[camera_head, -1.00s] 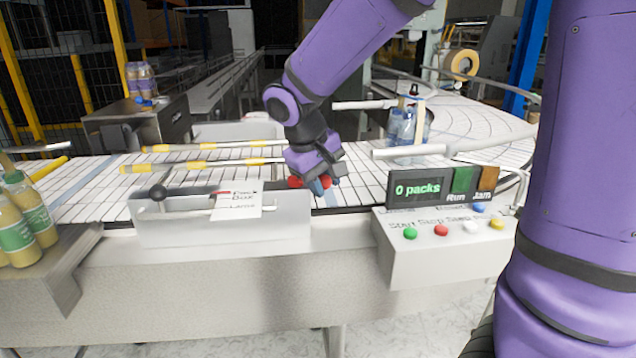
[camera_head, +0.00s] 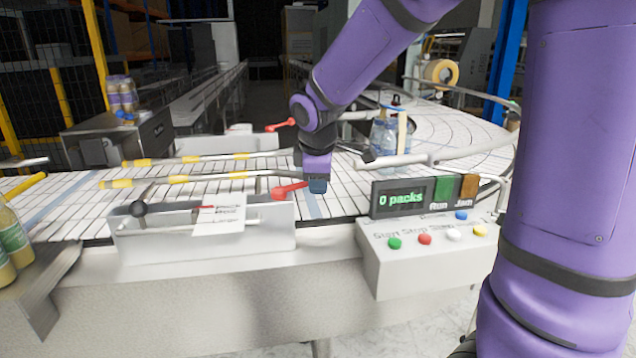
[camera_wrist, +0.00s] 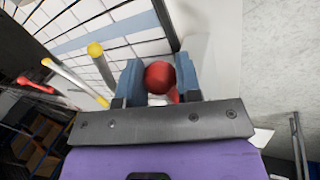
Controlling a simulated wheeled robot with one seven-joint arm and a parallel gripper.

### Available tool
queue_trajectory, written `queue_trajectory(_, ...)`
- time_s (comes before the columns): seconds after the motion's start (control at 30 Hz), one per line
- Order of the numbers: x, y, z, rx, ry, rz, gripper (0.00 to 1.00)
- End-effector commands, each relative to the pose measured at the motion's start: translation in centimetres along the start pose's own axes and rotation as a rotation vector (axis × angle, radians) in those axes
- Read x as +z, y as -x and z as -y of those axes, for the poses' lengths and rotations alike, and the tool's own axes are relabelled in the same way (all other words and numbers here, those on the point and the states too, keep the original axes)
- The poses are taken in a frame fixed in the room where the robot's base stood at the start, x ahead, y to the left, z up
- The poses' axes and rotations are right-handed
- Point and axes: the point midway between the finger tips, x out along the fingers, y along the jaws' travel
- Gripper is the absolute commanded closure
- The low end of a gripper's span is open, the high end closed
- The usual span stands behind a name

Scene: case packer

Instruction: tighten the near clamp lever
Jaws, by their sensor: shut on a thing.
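The near clamp lever (camera_head: 289,190) is red and sits at the right end of the near grey rail housing, its arm reaching right to my gripper (camera_head: 317,188). My gripper points down at the lever's free end. In the wrist view, my gripper (camera_wrist: 160,82) has its blue fingers on either side of the lever's round red knob (camera_wrist: 159,76), shut on it. The rest of the lever is mostly hidden below the knob in that view.
A far red lever (camera_head: 281,125) stands across the conveyor (camera_head: 240,188). Yellow-tipped guide rails (camera_head: 185,180) run along the belt. A control box (camera_head: 425,255) with coloured buttons and a "0 packs" display (camera_head: 403,198) stands close on the right. Bottles (camera_head: 384,132) stand behind.

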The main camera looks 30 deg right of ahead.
Motion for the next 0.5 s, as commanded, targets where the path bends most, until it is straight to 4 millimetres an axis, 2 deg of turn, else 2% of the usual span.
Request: queue_trajectory(0.5, -0.17, -0.23, -0.84, 0.002, 0.09, -0.034, 1.0)
